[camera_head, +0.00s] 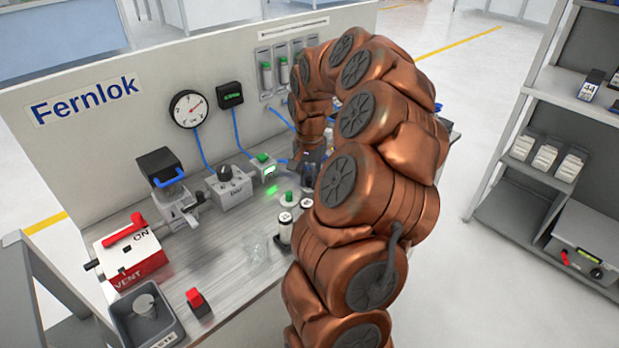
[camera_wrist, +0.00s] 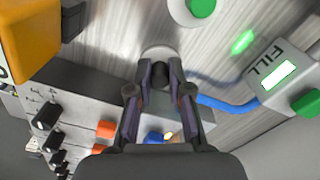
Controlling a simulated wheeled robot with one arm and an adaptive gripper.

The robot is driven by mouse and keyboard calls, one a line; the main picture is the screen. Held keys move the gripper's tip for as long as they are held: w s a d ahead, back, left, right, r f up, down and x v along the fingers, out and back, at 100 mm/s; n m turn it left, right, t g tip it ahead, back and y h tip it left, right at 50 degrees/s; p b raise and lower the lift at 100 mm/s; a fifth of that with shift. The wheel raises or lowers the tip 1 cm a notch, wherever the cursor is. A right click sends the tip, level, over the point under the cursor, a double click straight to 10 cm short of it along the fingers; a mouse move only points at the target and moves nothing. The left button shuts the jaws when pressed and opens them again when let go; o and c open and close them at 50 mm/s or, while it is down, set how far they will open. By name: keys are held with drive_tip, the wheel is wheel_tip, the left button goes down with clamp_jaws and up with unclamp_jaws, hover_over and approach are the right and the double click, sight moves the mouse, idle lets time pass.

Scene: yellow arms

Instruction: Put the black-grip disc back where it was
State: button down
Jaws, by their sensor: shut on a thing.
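In the wrist view my gripper (camera_wrist: 160,70) is shut on the black grip of a disc (camera_wrist: 156,52). The disc's pale rim shows just beyond the fingertips, over or on the brushed metal bench; I cannot tell whether it touches. In the head view the bronze arm hides most of my gripper, and the held disc cannot be made out there. A green-topped round piece (camera_wrist: 201,7) lies above the disc in the wrist view. In the head view a green-topped piece (camera_head: 288,197) stands beside white cylinders with dark tops (camera_head: 284,220).
A box marked FILL (camera_wrist: 280,75) with a lit display and green button stands right of my gripper in the wrist view.

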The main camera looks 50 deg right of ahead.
sight(309, 180)
drive_tip(key=shift+f, duration=0.15)
drive_tip(key=c, duration=1.1)
unclamp_jaws()
wheel_tip(309, 180, up, 12)
drive_tip(key=b, duration=0.1)
